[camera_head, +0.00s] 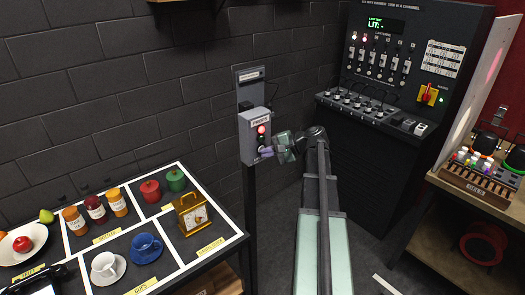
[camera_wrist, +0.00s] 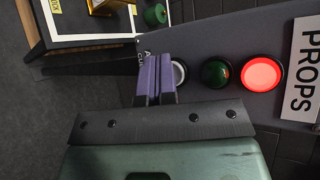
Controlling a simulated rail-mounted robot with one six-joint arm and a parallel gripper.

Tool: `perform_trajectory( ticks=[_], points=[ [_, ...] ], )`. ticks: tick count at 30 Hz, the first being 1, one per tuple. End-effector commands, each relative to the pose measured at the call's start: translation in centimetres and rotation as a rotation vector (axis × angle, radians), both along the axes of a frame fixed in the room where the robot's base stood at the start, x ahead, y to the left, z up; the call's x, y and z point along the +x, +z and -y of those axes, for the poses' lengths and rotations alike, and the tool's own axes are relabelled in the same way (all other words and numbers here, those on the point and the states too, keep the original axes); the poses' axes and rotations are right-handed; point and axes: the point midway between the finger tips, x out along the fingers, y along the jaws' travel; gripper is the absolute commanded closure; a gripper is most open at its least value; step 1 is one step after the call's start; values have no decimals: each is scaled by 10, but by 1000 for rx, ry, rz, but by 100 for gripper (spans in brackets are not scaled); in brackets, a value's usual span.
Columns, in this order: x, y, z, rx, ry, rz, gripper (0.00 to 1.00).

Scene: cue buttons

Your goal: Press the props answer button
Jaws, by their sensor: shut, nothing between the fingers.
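The grey props box (camera_head: 254,137) is mounted on a post in front of the dark wall. In the wrist view its PROPS label (camera_wrist: 303,75) reads sideways. Beside the label are a lit red lamp (camera_wrist: 261,73) and a dark green lamp (camera_wrist: 215,73). A pale round answer button (camera_wrist: 179,73) with a light rim is partly hidden behind my fingers. My gripper (camera_wrist: 155,78) is shut and empty, its purple fingertips right at the button. I cannot tell whether they touch it. In the head view my gripper (camera_head: 266,152) is at the lower front of the box.
A prop table (camera_head: 240,237) with marked sections stands at the left, holding jars, cups and a gold clock (camera_head: 193,214). A control console (camera_head: 385,108) stands behind at the right. A wooden bench (camera_head: 450,187) with a button rack is at the far right.

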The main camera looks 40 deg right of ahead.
Motion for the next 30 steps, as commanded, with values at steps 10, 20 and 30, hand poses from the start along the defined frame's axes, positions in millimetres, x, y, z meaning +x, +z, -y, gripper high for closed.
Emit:
perform_trajectory(
  ticks=[10,20,30],
  points=[
    [-1,0,0,0,0,0,100],
    [-16,0,1,-1,-1,0,100],
    [-19,0,1,-1,-1,0,100]
  ],
)
